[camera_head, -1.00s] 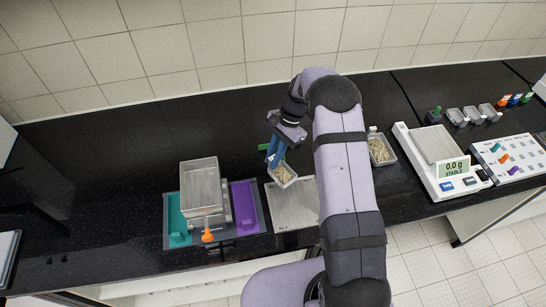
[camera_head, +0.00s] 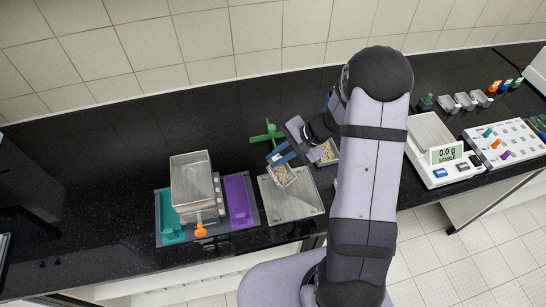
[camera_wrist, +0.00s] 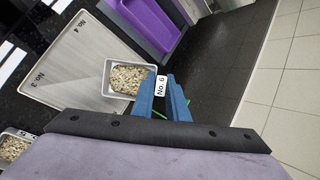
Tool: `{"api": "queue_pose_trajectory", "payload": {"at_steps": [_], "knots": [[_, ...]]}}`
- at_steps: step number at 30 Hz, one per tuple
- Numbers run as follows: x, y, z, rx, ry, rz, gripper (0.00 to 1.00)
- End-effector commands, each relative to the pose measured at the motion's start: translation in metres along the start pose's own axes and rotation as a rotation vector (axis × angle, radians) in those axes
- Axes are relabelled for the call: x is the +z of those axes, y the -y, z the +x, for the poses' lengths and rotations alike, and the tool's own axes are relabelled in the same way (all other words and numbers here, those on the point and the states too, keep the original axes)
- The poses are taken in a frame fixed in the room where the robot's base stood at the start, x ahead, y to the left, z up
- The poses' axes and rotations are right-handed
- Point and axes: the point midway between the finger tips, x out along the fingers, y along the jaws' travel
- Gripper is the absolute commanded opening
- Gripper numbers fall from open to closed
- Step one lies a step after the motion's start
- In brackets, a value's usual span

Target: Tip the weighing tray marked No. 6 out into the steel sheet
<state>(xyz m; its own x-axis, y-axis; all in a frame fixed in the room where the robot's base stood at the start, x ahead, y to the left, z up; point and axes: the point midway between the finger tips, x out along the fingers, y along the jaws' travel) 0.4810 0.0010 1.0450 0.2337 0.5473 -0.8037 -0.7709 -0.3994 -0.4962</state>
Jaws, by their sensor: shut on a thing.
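My gripper (camera_head: 272,158) is shut on the tab marked No. 6 of a small pale weighing tray (camera_head: 282,175). In the wrist view the blue fingers (camera_wrist: 161,88) pinch the white No. 6 label, and the tray (camera_wrist: 107,80) reaches out to the left of them. The tray holds beige grains. It is held above the grey steel sheet (camera_head: 300,208), near its upper part. The sheet also shows in the wrist view (camera_wrist: 75,62), with No. 3 and No. 4 markings. The exact gap and tilt of the tray are hard to tell.
A second tray of grains (camera_head: 329,151) stands right of the sheet, partly behind my arm. A green handled part (camera_head: 267,135) is behind. A balance (camera_head: 432,140) is right.

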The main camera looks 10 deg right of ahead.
Motion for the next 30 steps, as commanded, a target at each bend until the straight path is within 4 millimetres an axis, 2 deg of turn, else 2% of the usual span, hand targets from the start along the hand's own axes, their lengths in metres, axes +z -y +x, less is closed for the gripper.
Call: {"api": "queue_pose_trajectory", "payload": {"at_steps": [30], "knots": [[0.012, -0.018, -0.029, -0.383, -0.005, -0.160, 0.00]]}}
